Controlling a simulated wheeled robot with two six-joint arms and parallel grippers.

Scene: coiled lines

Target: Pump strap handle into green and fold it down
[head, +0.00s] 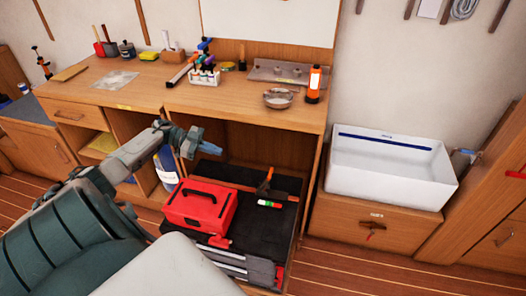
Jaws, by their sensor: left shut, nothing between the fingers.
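The strap handle (265,183), black with orange, stands up from the dark shelf platform in the lower bay of the bench. A small gauge (269,204) with green, white and red parts lies just in front of it; I cannot read a pointer on it. An orange-brown strap (232,184) seems to run left from the handle behind the red toolbox (203,207). My left gripper (188,149) is shut and empty, in front of the bench bay, up and left of the handle and apart from it. My right gripper is out of view.
The wooden bench top (150,92) overhangs the bay. A blue bottle (165,171) stands left of the toolbox. A white basin (389,168) sits on a drawer cabinet at right.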

